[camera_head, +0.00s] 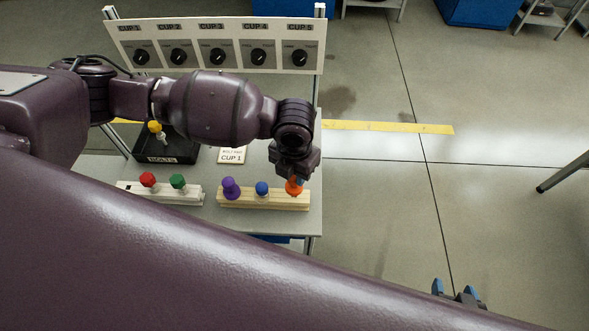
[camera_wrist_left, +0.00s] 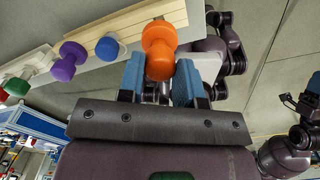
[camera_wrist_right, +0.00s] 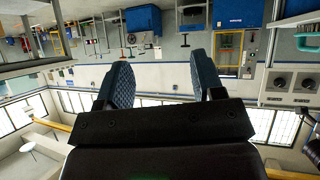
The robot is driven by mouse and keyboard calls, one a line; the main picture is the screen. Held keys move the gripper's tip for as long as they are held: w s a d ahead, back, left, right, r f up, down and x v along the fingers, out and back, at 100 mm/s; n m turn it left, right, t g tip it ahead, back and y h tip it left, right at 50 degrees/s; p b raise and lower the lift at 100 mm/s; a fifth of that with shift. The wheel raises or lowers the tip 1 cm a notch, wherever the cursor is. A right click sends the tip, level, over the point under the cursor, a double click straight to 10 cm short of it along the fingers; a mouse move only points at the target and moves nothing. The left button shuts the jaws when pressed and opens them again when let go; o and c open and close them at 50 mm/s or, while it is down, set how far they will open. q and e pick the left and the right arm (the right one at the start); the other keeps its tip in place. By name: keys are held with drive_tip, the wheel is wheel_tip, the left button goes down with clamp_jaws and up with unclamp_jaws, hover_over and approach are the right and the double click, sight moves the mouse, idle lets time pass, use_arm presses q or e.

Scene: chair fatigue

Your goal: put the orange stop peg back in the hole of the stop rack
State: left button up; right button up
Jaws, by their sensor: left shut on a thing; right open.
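The orange stop peg (camera_head: 294,188) is at the right end of the pale wooden rack (camera_head: 279,201), which also holds a purple peg (camera_head: 231,188) and a blue peg (camera_head: 262,188). My left gripper (camera_head: 297,179) comes down from above and is shut on the orange peg. In the left wrist view the orange peg (camera_wrist_left: 158,50) shows between the blue fingers, beside the rack's end. Its lower end is hidden, so I cannot tell whether it sits in a hole. My right gripper (camera_head: 454,291) is open and empty, off to the right, away from the table.
A white rack (camera_head: 190,196) with a red peg (camera_head: 147,180) and a green peg (camera_head: 177,182) stands to the left. Behind are a black bolts tray (camera_head: 180,155) with a yellow-topped piece (camera_head: 155,128), a CUP 1 card (camera_head: 232,156) and a knob panel (camera_head: 200,58).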

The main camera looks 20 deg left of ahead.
drive_tip(key=shift+w+a+r, duration=0.1)
drive_tip(key=shift+w+r, duration=0.3)
drive_tip(key=shift+r, duration=0.1)
drive_tip(key=shift+s, duration=0.1)
drive_tip(key=shift+s+f, duration=0.4)
drive_tip(key=shift+s, duration=0.05)
use_arm(q)
drive_tip(key=shift+p, duration=0.45)
use_arm(e)
drive_tip(key=shift+w+r, duration=0.65)
drive_tip(key=shift+r, duration=0.1)
drive_tip(key=shift+s+f, duration=0.15)
